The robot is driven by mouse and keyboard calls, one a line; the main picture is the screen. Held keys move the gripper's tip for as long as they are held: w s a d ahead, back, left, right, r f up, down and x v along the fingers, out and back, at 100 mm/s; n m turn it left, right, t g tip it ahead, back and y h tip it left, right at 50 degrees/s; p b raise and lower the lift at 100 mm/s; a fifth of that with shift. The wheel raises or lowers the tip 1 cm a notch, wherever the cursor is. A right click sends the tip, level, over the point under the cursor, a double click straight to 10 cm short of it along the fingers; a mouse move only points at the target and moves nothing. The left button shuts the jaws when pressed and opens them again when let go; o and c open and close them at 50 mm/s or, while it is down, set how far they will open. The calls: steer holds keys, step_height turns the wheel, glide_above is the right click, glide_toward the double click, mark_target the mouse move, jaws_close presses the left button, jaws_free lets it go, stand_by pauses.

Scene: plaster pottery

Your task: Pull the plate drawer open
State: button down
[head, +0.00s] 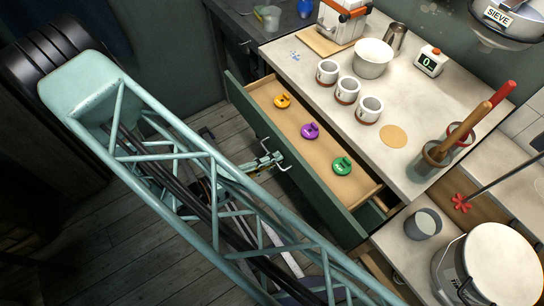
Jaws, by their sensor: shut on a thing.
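The plate drawer (310,188), with a dark green front and a pale wooden inside, stands pulled out from under the worktop. Its metal handle (285,161) is on the outer face of the front. My gripper (276,159) is at this handle and shut on it. The fingers are small in the view, so the exact contact is hard to see. Inside the drawer lie an orange piece (283,101), a purple piece (310,131) and a green piece (342,166), set apart in a row.
The worktop (425,95) above bears three white cups (346,91), a white bowl (372,60), a small timer (430,62) and a pot with a wooden-handled tool (434,155). A white-lidded bucket (500,262) stands at the lower right. Wooden floor (140,215) lies before the drawer.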

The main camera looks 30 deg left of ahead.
stand_by(0.3)
steer(key=c, duration=3.1)
jaws_free()
steer(key=shift+c, duration=0.2)
steer(key=shift+s+a, duration=0.1)
steer(key=shift+s, duration=0.1)
steer(key=v, duration=1.1)
steer(key=shift+s, duration=0.35)
steer(key=shift+a+r, duration=0.1)
steer(key=shift+r, duration=0.05)
